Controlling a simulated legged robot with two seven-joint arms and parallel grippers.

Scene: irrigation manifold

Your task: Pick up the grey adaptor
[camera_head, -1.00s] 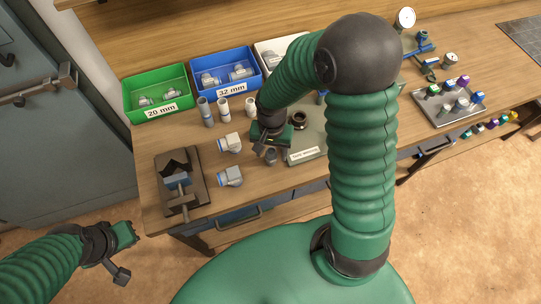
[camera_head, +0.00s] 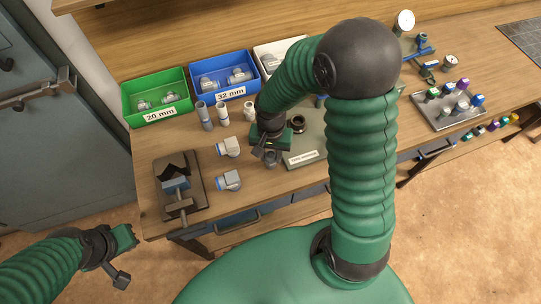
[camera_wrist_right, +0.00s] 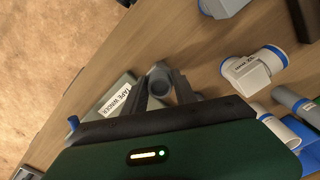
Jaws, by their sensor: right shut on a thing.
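The grey adaptor (camera_head: 271,159) is a short grey tube piece near the front of the bench, beside the tape-marked board. In the right wrist view the grey adaptor (camera_wrist_right: 159,80) sits between the two dark fingers, its round open end showing. My right gripper (camera_head: 267,151) is shut on it from above; the fingers also show in the wrist view (camera_wrist_right: 161,92). Whether it touches the bench I cannot tell. My left gripper (camera_head: 124,257) hangs empty off the bench's left front corner; its finger gap is not clear.
Two grey-white fittings with blue rings (camera_head: 229,147) (camera_head: 229,181) lie left of my right gripper. A vise (camera_head: 178,190) stands at the left edge. The green 20 mm bin (camera_head: 157,97) and blue 32 mm bin (camera_head: 225,76) are behind. Upright tubes (camera_head: 222,111) stand before the bins.

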